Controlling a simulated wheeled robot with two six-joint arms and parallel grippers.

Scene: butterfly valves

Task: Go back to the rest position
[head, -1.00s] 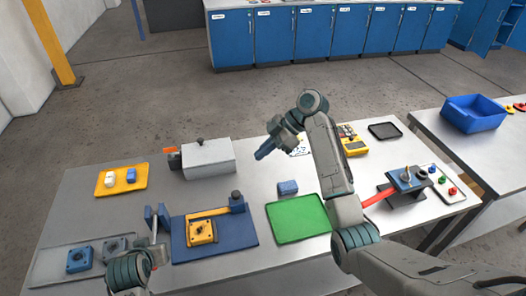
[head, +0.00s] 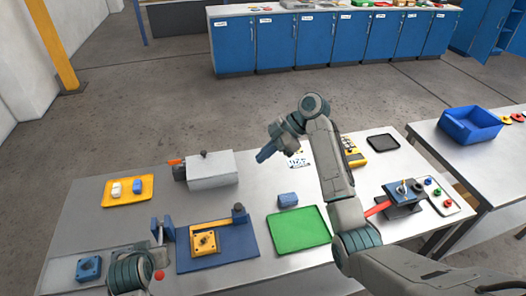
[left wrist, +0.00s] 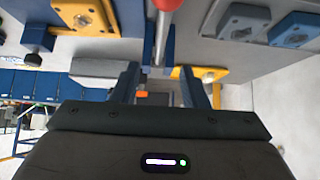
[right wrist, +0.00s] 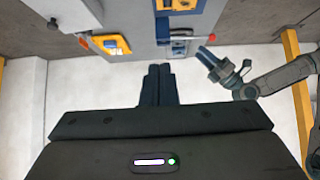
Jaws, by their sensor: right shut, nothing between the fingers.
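My right gripper (head: 268,152) hangs over the middle of the table, clear of the things on it. Its blue fingers are together and empty, as the right wrist view (right wrist: 158,85) also shows. My left gripper (head: 162,230) is low at the table's near left, beside a blue plate (head: 240,246) with a yellow valve (head: 204,242). In the left wrist view its two fingers (left wrist: 160,85) stand apart. A metal rod with a red ball (left wrist: 168,4) shows beyond them; I cannot tell whether it lies between them.
A grey box (head: 212,172), a yellow tray (head: 127,199), a green tray (head: 300,228) and a blue block (head: 288,200) are on the table. A dark stand (head: 404,203) with a red handle is at the right, near my right arm. Floor behind the table is clear.

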